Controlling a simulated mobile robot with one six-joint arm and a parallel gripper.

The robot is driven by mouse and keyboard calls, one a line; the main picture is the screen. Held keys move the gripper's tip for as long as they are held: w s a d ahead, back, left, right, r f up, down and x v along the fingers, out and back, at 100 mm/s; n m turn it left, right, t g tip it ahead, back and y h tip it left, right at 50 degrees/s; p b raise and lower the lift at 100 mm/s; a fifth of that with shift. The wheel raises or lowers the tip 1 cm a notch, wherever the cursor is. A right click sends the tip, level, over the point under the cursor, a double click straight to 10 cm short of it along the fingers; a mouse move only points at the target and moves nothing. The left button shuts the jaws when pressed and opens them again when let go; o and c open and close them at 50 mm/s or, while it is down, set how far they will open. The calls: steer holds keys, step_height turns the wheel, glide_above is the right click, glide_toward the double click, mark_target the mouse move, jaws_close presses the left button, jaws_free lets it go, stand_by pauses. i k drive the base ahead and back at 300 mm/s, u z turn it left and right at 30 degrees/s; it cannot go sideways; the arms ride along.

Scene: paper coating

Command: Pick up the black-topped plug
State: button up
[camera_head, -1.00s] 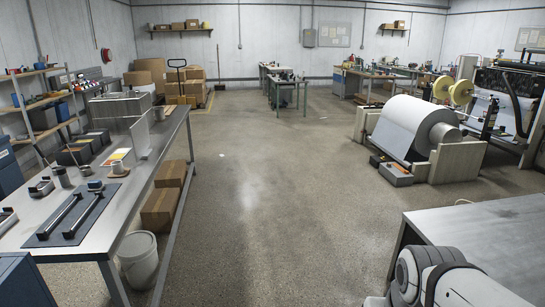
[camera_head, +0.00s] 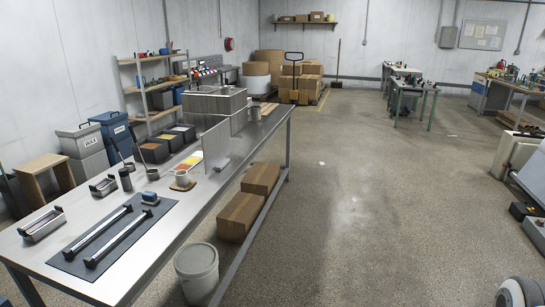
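I cannot make out a black-topped plug for certain in this view. A long steel bench (camera_head: 258,150) stands at the left. On its near end lies a dark mat (camera_head: 110,236) with two metal bars (camera_head: 100,237) and a small blue-topped block (camera_head: 150,198). My gripper is not in view; only a rounded grey part, likely of my arm, shows at the bottom right corner.
A white bucket (camera_head: 197,272) and cardboard boxes (camera_head: 241,213) stand under the bench. A clear upright panel (camera_head: 217,146) and dark bins (camera_head: 155,151) are on it. Lidded bins (camera_head: 112,135) and a wooden stool (camera_head: 46,180) stand behind. The floor (camera_head: 360,215) to the right is open.

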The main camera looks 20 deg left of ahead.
mark_target(124, 173)
steer(key=u, duration=0.25)
steer(key=i, duration=1.55)
steer(key=u, duration=0.95)
steer(key=i, duration=1.2)
steer(key=u, duration=1.65)
steer(key=i, duration=1.05)
steer(key=u, duration=0.45)
